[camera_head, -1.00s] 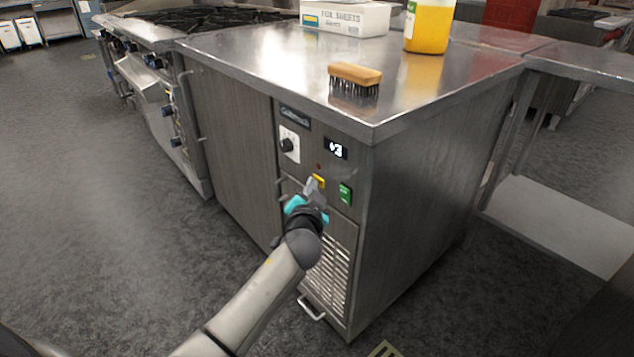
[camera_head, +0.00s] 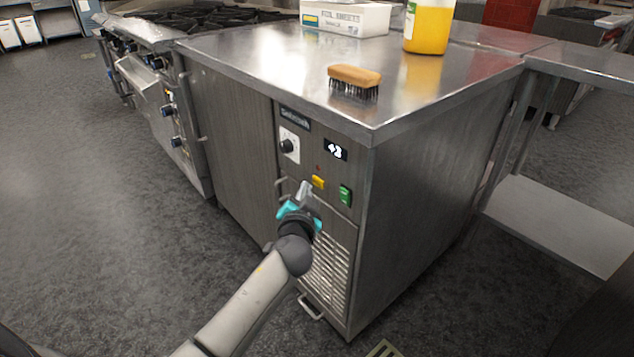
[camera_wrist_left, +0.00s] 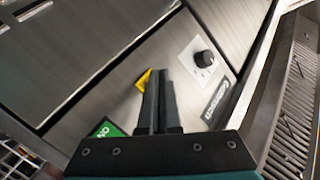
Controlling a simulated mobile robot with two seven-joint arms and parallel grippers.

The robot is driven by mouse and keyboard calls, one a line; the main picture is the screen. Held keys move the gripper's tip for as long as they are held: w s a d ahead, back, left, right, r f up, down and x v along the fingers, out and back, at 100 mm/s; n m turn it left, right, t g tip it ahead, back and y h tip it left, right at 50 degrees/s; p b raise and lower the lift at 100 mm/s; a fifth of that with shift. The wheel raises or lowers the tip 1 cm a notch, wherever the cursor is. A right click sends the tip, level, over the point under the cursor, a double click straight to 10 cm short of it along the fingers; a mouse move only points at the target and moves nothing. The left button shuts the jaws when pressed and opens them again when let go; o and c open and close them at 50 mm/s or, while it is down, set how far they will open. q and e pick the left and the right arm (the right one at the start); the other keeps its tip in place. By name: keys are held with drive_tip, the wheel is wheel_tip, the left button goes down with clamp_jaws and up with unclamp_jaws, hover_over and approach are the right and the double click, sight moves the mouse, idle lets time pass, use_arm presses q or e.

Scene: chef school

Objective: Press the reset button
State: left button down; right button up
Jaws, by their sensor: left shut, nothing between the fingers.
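A small yellow button (camera_head: 318,181) sits on the front panel of the steel cabinet (camera_head: 325,215), between a green switch (camera_head: 345,194) and a black knob (camera_head: 287,146); I cannot read a reset label. My left gripper (camera_head: 304,187) is shut and empty, just left of and below the yellow button in the head view. In the left wrist view the shut fingers (camera_wrist_left: 158,80) partly cover the yellow button (camera_wrist_left: 144,79). The green switch (camera_wrist_left: 107,129) is at lower left there and the knob (camera_wrist_left: 204,59) at right. Touch cannot be told. My right gripper is not in view.
A brush (camera_head: 355,81), a yellow bottle (camera_head: 428,26) and a box (camera_head: 345,17) stand on the cabinet top. A stove (camera_head: 160,80) is at left. The floor at left is clear.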

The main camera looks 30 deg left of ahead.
use_arm(q)
drive_tip(key=s, duration=0.1)
drive_tip(key=s+a+p, duration=0.1)
drive_tip(key=s, duration=0.1)
drive_tip(key=s+a, duration=0.1)
drive_tip(key=shift+s, duration=0.25)
idle(0.8)
